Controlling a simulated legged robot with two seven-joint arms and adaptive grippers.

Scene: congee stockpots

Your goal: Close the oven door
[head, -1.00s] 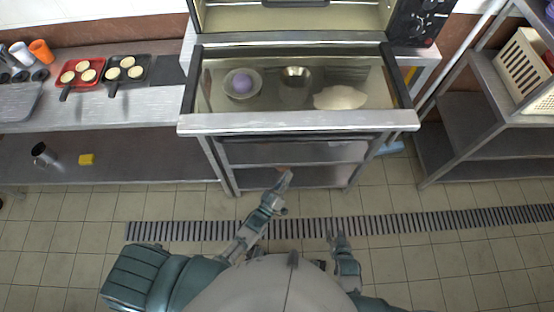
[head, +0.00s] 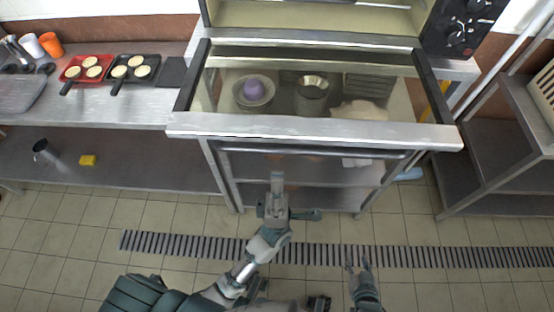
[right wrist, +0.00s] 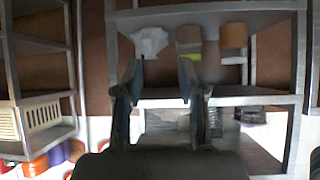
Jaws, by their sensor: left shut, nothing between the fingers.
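The oven (head: 315,18) stands at the top centre of the head view. Its glass door (head: 300,62) is folded down, lying roughly flat, with a pale metal front edge (head: 310,130). My left gripper (head: 277,178) is shut and empty, in front of and below that edge; a gap shows between them in the picture. My right gripper (head: 357,266) is low at the bottom of the head view, away from the door. In the right wrist view its two fingers (right wrist: 160,72) are apart with nothing held between them.
A bowl with a purple ball (head: 254,90), a metal pot (head: 311,86) and a pale lump (head: 360,109) show in the door's glass area. A counter with red (head: 72,74) and black pans (head: 148,72) is left. A metal shelf (head: 490,150) stands right. The tiled floor is open.

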